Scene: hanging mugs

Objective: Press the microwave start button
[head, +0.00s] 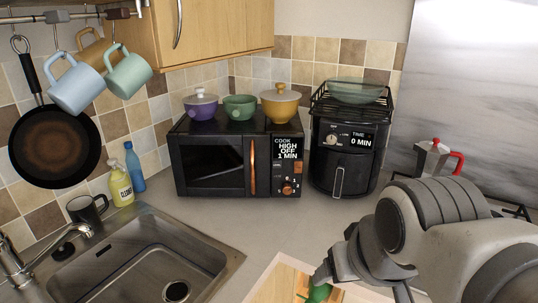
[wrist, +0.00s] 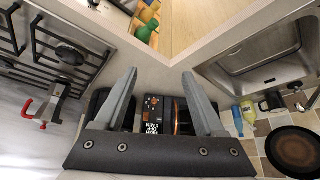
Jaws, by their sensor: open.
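The black microwave (head: 212,165) stands on the counter against the tiled wall, door closed, with a copper-coloured handle. Its control panel (head: 288,168) is right of the handle; the display reads COOK HIGH OFF 1 MIN. An orange dial and small buttons sit below it; which one is start is too small to tell. In the wrist view the panel (wrist: 153,112) shows upside down between my fingers, beyond them. My gripper (wrist: 162,72) is open and empty, apart from the microwave. In the head view my arm reaches in from the right, with the hand low in front of the counter.
A black air fryer (head: 343,150) stands right of the microwave. Two lidded pots and a green bowl (head: 239,108) sit on top. A sink (head: 130,255) is at left, a moka pot (head: 432,158) at right. An open drawer (head: 275,283) is below; the counter before the microwave is clear.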

